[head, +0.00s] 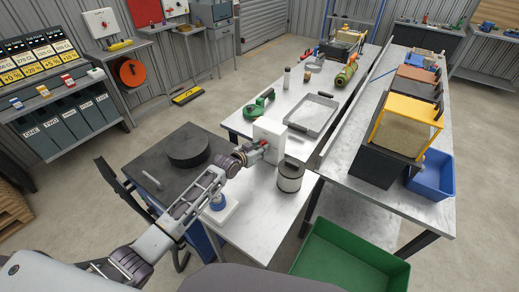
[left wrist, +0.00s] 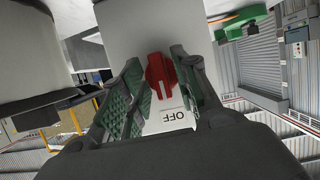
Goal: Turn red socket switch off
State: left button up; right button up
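A red rotary switch (left wrist: 160,78) sits on the face of a white socket box (left wrist: 122,30). A white label reading OFF (left wrist: 180,118) is beside the knob, upside down in the left wrist view. A short white mark on the knob lies on its side towards the label. In the head view the white box (head: 270,132) stands on the grey bench. My left gripper (left wrist: 158,85) has its green-padded fingers apart, one on each side of the knob, with narrow gaps visible. In the head view the left gripper (head: 259,148) is at the box's front. My right gripper is not in view.
A silver canister (head: 290,178) stands close right of the box. A green tool (head: 258,104) and a metal tray (head: 312,114) lie behind it. A green bin (head: 345,262) stands at the front.

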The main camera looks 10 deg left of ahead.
pick_arm(q)
jog(key=v, duration=0.7)
jog(key=shift+s, duration=0.2)
dwell(0.7)
jog(key=shift+a+r, duration=0.15)
dwell(0.4)
